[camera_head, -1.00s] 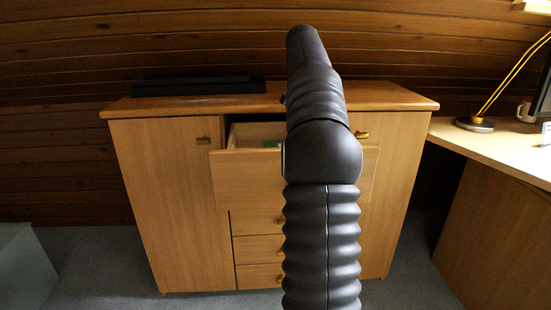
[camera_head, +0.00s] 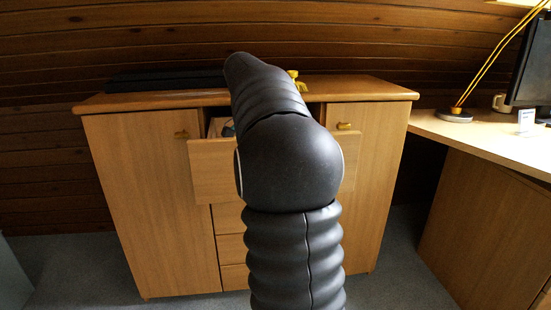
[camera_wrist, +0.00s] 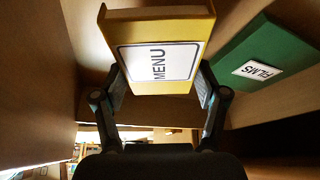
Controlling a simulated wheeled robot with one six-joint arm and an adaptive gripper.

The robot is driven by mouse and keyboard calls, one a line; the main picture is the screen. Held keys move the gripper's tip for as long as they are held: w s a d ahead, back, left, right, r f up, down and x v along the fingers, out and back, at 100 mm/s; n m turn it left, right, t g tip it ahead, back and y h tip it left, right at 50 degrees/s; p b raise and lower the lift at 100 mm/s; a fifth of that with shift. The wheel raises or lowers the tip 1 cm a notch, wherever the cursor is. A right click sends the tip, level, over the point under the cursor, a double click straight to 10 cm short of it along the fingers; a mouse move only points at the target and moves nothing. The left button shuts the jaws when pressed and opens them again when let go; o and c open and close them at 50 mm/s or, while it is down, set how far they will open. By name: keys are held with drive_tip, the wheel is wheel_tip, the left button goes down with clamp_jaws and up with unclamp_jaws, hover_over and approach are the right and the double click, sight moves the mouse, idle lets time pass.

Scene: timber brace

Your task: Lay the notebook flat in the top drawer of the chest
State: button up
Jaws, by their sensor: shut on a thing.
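A yellow notebook (camera_wrist: 182,25) with a white label reading MENU is between the fingers of my gripper (camera_wrist: 162,88) in the wrist view. The gripper is shut on it. The wooden chest (camera_head: 150,200) stands ahead in the head view, with its top drawer (camera_head: 212,172) pulled out. A green item (camera_wrist: 270,52) labelled FILMS lies to the right of the notebook in the wrist view, against wooden surfaces that look like the drawer's inside.
Flat dark items (camera_head: 165,80) lie on the chest's top at the left. A desk (camera_head: 480,135) with a yellow lamp (camera_head: 490,65) and a dark monitor (camera_head: 530,75) stands at the right. Grey floor shows between chest and desk.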

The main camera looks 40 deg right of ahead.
drive_tip(key=shift+f, duration=1.15)
drive_tip(key=shift+f, duration=0.15)
drive_tip(key=o, duration=1.3)
drive_tip(key=shift+c, duration=0.2)
drive_tip(key=p+v, duration=0.2)
drive_tip(key=v, duration=1)
